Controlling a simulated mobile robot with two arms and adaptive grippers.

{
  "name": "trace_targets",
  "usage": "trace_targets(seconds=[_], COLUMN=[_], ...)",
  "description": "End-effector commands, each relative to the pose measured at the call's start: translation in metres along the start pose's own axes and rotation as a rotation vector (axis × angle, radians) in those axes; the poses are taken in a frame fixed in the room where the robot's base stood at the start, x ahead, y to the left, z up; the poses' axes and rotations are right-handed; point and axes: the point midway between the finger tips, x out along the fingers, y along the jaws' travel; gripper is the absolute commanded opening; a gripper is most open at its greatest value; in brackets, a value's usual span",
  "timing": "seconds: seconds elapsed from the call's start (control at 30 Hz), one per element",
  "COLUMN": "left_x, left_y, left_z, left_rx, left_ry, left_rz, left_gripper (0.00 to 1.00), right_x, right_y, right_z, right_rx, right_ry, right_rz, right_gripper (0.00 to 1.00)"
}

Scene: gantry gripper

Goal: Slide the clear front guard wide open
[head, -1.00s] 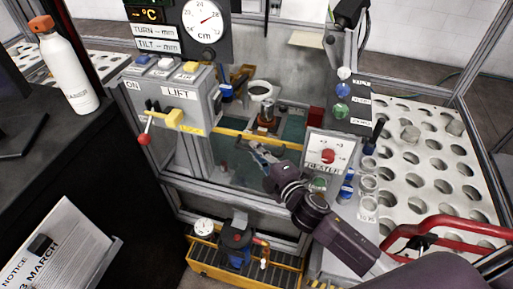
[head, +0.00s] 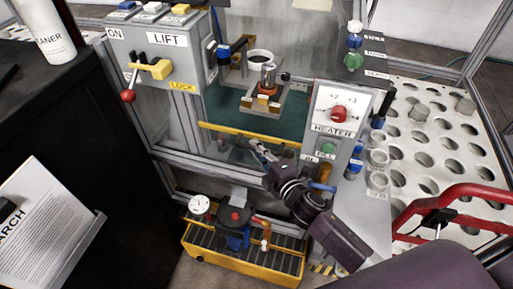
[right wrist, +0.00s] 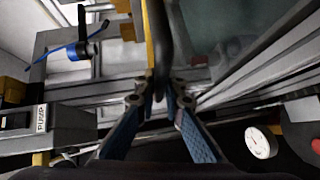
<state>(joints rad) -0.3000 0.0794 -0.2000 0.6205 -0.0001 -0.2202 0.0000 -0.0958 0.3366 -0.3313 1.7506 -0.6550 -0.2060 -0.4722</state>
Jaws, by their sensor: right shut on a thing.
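The clear front guard (head: 225,146) shows as a see-through pane with a yellow bar (head: 235,131) along its top edge. That bar now lies low in the front opening, below the lift box, and the green work bed behind it is uncovered. My right gripper (head: 256,146) is at the right part of the bar. In the right wrist view its fingers (right wrist: 160,93) are closed on a dark handle (right wrist: 160,45) beside the yellow edge (right wrist: 150,45). The fingertips partly hide the grip. My left gripper is not in view.
The lift box (head: 165,50) with its red-knobbed lever stands left of the opening. The heater panel (head: 338,115) stands close on the right. A yellow crate (head: 200,262) with a gauge and a blue device sits below. A perforated white table (head: 420,160) is at right.

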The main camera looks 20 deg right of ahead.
Motion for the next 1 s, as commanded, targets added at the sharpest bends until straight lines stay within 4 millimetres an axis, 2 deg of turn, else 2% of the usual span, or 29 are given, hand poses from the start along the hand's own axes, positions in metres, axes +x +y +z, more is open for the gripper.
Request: trace_targets(seconds=[0.13,0.17,0.33,0.67,0.83,1.0], left_x=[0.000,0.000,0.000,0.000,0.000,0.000], left_y=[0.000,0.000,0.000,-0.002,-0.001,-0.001], left_z=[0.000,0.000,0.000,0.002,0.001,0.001], left_rx=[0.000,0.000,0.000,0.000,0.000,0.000], left_ry=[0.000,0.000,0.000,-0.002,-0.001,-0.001], left_rz=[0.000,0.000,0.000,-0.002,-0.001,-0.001], left_gripper=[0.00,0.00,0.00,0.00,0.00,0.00], right_x=[-0.001,-0.001,0.000,0.000,-0.004,-0.009], right_y=[-0.002,-0.002,-0.001,0.004,0.029,0.064], right_z=[0.000,0.000,0.000,0.000,-0.004,-0.009], right_rx=[0.000,0.000,0.000,-0.001,-0.006,-0.004], right_ry=[-0.001,-0.001,-0.001,0.000,0.003,0.002], right_rz=[-0.004,-0.004,-0.002,0.001,0.003,0.006], right_gripper=[0.00,0.10,0.27,0.27,0.27,0.27])
